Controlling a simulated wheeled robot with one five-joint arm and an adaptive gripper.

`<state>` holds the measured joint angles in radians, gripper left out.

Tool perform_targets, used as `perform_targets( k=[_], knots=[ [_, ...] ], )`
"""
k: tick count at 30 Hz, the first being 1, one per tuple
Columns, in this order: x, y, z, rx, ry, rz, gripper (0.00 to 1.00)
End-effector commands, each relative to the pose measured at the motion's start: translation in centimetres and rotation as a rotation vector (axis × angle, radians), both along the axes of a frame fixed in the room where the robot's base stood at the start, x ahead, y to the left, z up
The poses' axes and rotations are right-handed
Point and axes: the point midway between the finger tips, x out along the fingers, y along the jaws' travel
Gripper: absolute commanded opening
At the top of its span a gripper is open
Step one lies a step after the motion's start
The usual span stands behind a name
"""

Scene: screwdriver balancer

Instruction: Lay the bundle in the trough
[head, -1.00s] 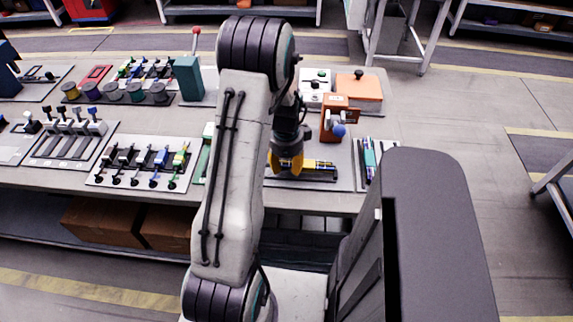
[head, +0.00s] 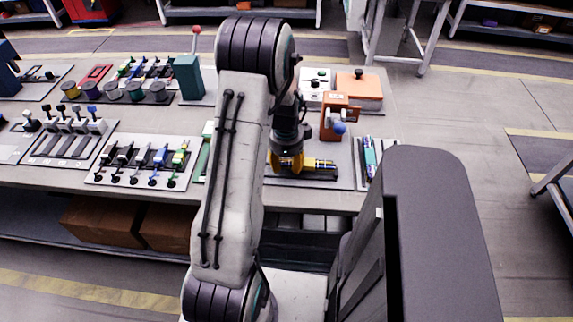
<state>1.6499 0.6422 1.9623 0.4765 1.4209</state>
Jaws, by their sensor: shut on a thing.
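My gripper (head: 287,166) is at the end of my bent arm, low over a grey plate on the bench. It is shut on a yellow piece, which I take to be the bundle (head: 320,163); part of it sticks out to the right of the jaws. A dark, low holder (head: 322,177), which looks like the trough, lies just below and along the yellow piece. I cannot tell whether the bundle rests in it or is held just above. The jaws and my arm hide the left part of both.
An orange upright fixture with a blue ball (head: 334,118) stands just behind the gripper. A plate with blue and green rods (head: 370,160) lies to the right. An orange box (head: 359,84) is behind. Lever panels (head: 140,160) fill the left side of the bench (head: 330,198).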

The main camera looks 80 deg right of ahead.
Motion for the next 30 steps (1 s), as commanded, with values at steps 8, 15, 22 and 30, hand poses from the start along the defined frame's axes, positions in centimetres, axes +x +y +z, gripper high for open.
perform_targets(
  k=[8,15,22,30],
  knots=[
    [0.08,1.21,-2.60,0.043,-0.004,-0.001,0.08],
    [0.08,1.21,-3.03,0.044,-0.004,-0.002,0.07],
    [0.06,1.22,-3.13,0.044,-0.004,-0.002,0.07],
    [0.05,1.23,-3.15,0.045,-0.004,-0.002,0.42]
  ],
)
